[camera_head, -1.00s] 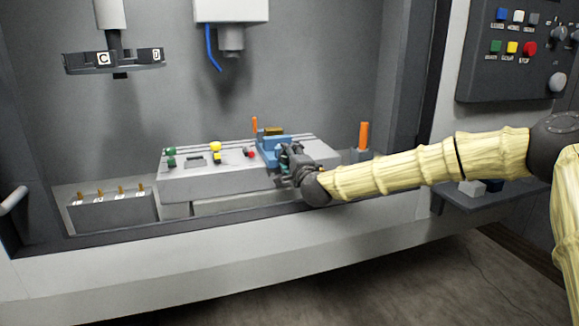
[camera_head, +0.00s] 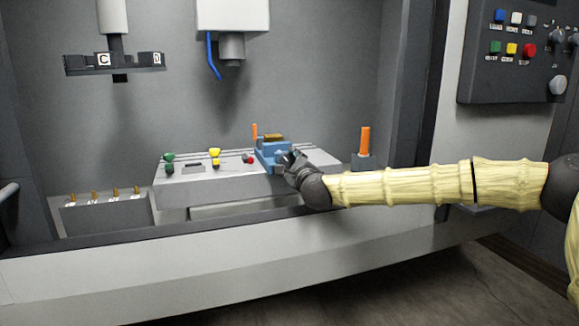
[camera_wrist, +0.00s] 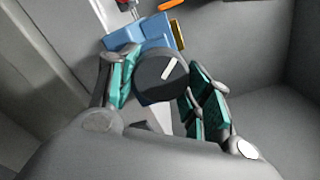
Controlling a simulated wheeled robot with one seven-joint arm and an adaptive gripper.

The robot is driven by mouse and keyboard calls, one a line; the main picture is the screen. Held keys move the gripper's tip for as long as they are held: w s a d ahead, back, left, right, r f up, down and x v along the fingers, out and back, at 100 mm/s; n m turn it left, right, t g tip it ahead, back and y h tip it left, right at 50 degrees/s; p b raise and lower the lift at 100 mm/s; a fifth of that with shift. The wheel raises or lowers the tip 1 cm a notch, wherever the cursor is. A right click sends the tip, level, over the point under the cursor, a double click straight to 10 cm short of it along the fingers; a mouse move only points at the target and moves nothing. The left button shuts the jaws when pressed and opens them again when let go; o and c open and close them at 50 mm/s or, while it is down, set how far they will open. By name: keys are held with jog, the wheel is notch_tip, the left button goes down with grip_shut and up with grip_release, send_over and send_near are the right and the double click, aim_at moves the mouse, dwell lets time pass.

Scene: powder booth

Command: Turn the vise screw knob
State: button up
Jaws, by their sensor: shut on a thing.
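The blue vise (camera_head: 270,153) sits on the right part of the grey machine table, with a brass-coloured block on top. In the wrist view the vise (camera_wrist: 145,34) is beyond the knob. The dark round screw knob (camera_wrist: 152,84) has a white line across its face, slanting up to the right. My gripper (camera_wrist: 165,92) is shut on the knob, one teal-padded finger on each side of it. In the head view my gripper (camera_head: 289,163) is at the vise's front right and hides the knob.
The grey table (camera_head: 215,185) carries small green, yellow and red parts left of the vise. An orange-handled piece (camera_head: 364,141) stands right of it. A grey rack (camera_head: 105,213) holds several brass pins at left. A spindle head (camera_head: 231,20) with a blue hose hangs above.

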jog(key=shift+f, duration=0.1)
jog(key=o, duration=1)
jog(key=shift+d, duration=0.1)
jog(key=shift+o, duration=0.2)
jog(key=v, duration=1.2)
